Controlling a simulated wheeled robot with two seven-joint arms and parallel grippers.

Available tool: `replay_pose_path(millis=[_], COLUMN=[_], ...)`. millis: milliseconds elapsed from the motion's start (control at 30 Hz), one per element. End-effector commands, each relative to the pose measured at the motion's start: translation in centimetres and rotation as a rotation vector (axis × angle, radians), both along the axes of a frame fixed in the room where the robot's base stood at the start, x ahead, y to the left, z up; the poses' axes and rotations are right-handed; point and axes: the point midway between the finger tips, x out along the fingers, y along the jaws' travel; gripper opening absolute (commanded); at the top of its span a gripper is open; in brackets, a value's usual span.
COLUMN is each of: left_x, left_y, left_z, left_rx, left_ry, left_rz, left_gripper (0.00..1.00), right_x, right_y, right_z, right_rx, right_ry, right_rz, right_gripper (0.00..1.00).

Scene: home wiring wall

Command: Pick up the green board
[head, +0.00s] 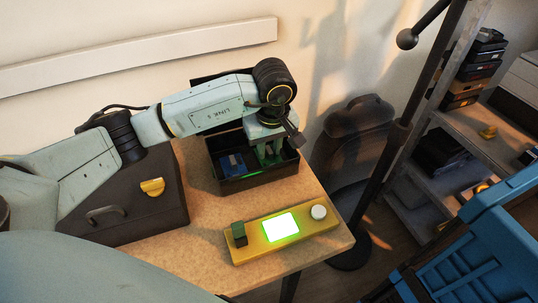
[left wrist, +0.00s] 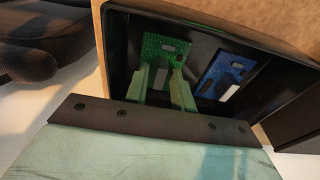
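The green board (left wrist: 165,47) lies in the dark open box (head: 232,186). In the head view only a thin green strip of it (head: 252,172) shows at the box's near wall. My left gripper (head: 270,158) points down into the box. In the left wrist view its two fingers (left wrist: 161,68) stand apart, with their tips over or close to the lower part of the green board. I cannot tell whether they touch it. A blue board (left wrist: 226,72) lies beside the green one; it also shows in the head view (head: 232,163). My right gripper is not in view.
The box stands on a wooden table (head: 205,232). A yellow panel (head: 260,241) with a lit green-white screen lies in front of it. A dark case (head: 130,215) with a handle and a yellow piece (head: 152,187) is at left. A black pole (head: 400,135) stands at right.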

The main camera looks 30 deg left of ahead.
Motion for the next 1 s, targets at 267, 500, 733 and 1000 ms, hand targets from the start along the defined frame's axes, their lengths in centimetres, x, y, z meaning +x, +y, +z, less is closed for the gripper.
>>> replay_pose_path(millis=[267, 500, 733, 1000], left_x=[0.0, 0.0, 0.1, 0.1], left_y=[0.0, 0.0, 0.0, 0.0], left_z=[0.0, 0.1, 2.5, 7.8], left_rx=[0.000, 0.000, 0.000, 0.001], left_ry=[0.000, 0.000, -0.005, -0.003], left_rz=[0.000, 0.000, 0.001, 0.000], left_gripper=[0.00, 0.00, 0.00, 0.00], right_x=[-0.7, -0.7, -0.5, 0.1], right_y=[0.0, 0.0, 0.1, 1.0], right_z=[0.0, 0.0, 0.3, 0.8], right_rx=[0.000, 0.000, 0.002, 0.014], right_ry=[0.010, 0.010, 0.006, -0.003], right_rz=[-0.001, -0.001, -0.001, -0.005], right_gripper=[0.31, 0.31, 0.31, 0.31])
